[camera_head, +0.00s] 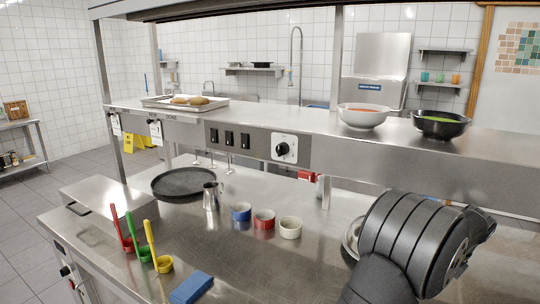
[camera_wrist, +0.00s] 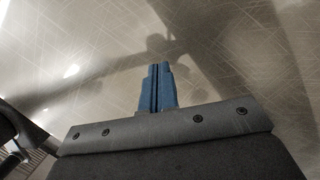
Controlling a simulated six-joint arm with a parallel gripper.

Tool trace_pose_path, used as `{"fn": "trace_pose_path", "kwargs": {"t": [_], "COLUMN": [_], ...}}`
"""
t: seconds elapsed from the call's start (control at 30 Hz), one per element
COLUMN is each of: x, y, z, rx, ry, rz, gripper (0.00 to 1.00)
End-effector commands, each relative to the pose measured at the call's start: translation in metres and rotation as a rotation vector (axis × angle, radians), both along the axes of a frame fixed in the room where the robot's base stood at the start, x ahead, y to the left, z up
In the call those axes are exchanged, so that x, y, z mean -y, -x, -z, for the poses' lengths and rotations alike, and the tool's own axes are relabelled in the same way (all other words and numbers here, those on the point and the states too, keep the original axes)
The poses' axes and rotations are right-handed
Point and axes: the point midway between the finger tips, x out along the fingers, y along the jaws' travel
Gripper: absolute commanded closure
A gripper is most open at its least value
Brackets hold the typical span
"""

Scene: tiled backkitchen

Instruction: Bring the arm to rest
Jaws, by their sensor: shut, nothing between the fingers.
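My gripper (camera_wrist: 158,70) shows in the wrist view with its two blue fingers together and nothing between them. Below it in that view is a bare, scratched steel surface (camera_wrist: 90,50) with shadows on it. In the head view my dark arm fills the lower right, over the right part of the steel counter (camera_head: 310,265). The gripper's fingers cannot be made out in the head view.
Ladles (camera_head: 128,243), a blue cloth (camera_head: 191,287), a black pan (camera_head: 184,183), a steel jug (camera_head: 211,195) and small cups (camera_head: 264,219) stand on the counter. A plate (camera_head: 350,236) is partly behind my arm. The shelf above holds a white bowl (camera_head: 362,117) and a black bowl (camera_head: 440,128).

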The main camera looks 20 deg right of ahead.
Motion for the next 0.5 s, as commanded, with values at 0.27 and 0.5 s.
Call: {"fn": "trace_pose_path", "kwargs": {"t": [0.27,0.5], "x": [-0.011,-0.026], "y": [-0.029,-0.075], "z": [0.042,0.043], "rx": [0.001,0.001], "ry": [0.001,0.001], "rz": [-0.007,-0.009], "gripper": [1.0,1.0]}}
